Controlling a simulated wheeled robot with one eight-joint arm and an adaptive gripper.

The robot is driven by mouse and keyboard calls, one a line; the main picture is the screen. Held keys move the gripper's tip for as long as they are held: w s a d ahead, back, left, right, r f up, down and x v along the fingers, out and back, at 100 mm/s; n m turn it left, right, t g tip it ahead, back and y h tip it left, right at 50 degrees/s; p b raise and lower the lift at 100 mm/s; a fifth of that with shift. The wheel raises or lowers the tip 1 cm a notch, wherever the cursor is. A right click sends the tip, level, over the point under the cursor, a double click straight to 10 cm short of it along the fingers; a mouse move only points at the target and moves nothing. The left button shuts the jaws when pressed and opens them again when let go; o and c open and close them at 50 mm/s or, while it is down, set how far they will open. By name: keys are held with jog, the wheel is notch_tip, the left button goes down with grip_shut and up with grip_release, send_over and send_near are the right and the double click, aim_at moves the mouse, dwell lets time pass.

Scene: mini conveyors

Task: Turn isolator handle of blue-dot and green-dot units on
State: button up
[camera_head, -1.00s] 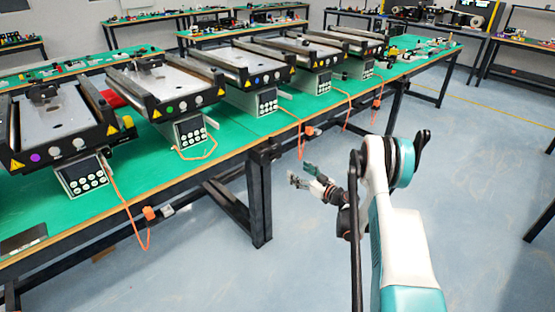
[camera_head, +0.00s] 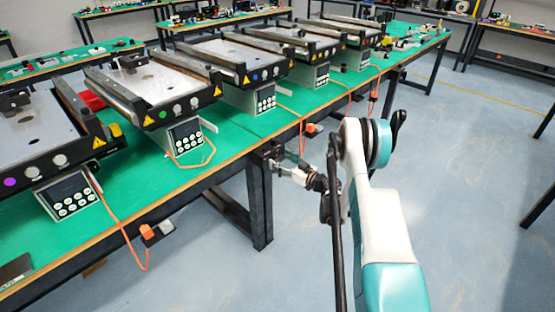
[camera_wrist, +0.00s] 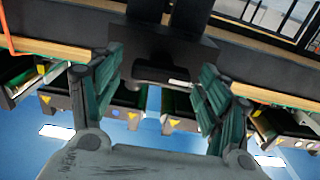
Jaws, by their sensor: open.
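The green-dot unit (camera_head: 150,80) stands on the bench left of centre, with its green dot (camera_head: 162,114) on the front rail. A control panel with white buttons sits under each. I cannot clearly make out an isolator handle on either. My gripper (camera_head: 275,165) is at the bench's front edge, beside the dark leg top.
A purple-dot unit (camera_head: 38,135) stands at far left; more units stand to the right. The dark bench leg (camera_head: 260,200) is close to my gripper. The floor (camera_head: 460,180) at right is clear.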

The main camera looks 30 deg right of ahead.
jog(key=shift+c, duration=0.6)
jog(key=c, duration=0.9)
jog(key=shift+c, duration=0.2)
jog(key=shift+m, duration=0.3)
jog(key=m, duration=0.4)
jog(key=shift+d, duration=0.1)
jog(key=m, duration=0.4)
jog(key=shift+m, duration=0.4)
jog(key=m, duration=0.4)
jog(key=shift+d+f+m, duration=0.1)
jog(key=shift+f+m, duration=0.05)
jog(key=shift+m, duration=2.05)
